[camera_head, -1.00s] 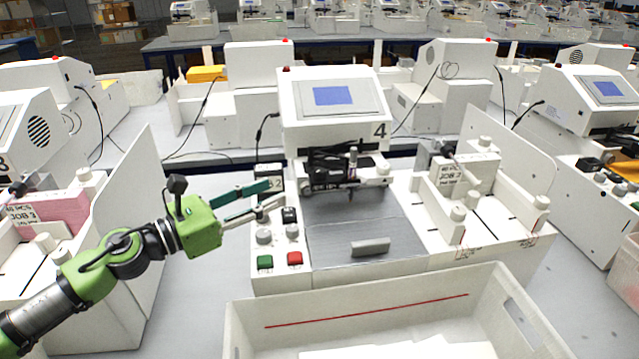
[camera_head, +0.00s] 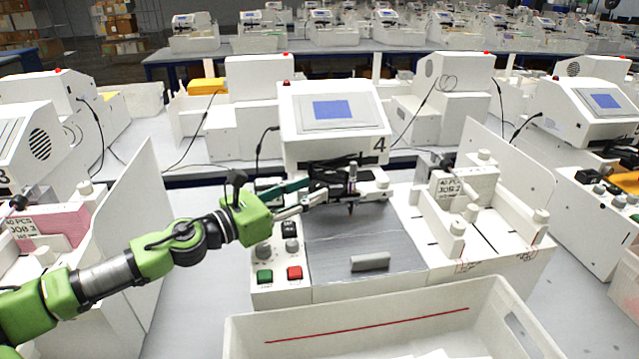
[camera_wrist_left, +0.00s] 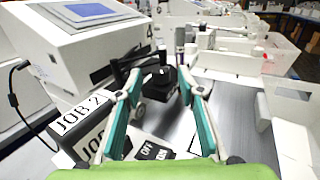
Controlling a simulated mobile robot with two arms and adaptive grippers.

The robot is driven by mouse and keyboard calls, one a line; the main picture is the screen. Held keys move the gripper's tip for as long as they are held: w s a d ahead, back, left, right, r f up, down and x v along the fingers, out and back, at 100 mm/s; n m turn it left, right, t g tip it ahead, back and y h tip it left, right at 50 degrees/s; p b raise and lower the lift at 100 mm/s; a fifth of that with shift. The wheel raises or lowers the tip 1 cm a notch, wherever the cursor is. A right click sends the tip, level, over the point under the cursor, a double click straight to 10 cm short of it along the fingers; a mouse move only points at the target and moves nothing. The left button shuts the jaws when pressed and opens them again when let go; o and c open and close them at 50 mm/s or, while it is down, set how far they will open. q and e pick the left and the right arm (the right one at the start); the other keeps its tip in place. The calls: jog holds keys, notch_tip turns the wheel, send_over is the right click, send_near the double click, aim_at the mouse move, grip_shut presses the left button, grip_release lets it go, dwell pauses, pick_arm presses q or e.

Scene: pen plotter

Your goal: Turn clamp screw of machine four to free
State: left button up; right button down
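Machine four (camera_head: 335,125) stands in the middle of the head view, a white plotter with a blue screen and a "4" on its front. Its pen carriage (camera_head: 352,175) hangs over the grey bed, holding an upright pen. The clamp screw is too small to tell apart for certain at the carriage. My left gripper (camera_head: 314,191) is at the carriage's left side, its fingers pointing right. In the left wrist view the gripper (camera_wrist_left: 168,82) is open, with teal fingers apart and the dark carriage (camera_wrist_left: 158,80) ahead between the tips. I cannot tell whether they touch it. My right gripper is not in view.
Green button (camera_head: 264,276), red button (camera_head: 295,272) and knobs sit below my left gripper. A white bin (camera_head: 240,335) stands in front. A tray with a job card (camera_head: 450,190) is at the right. The grey bed (camera_head: 365,235) is largely clear.

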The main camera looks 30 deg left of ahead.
aim_at(314, 188)
pick_arm(q)
jog(key=shift+r+p+x, duration=0.25)
jog(key=shift+p+x, duration=0.35)
jog(key=shift+x, duration=0.5)
jog(key=shift+w+d+f+p, duration=0.25)
jog(key=shift+w+d+p, duration=0.05)
jog(key=shift+w, duration=0.3)
grip_shut()
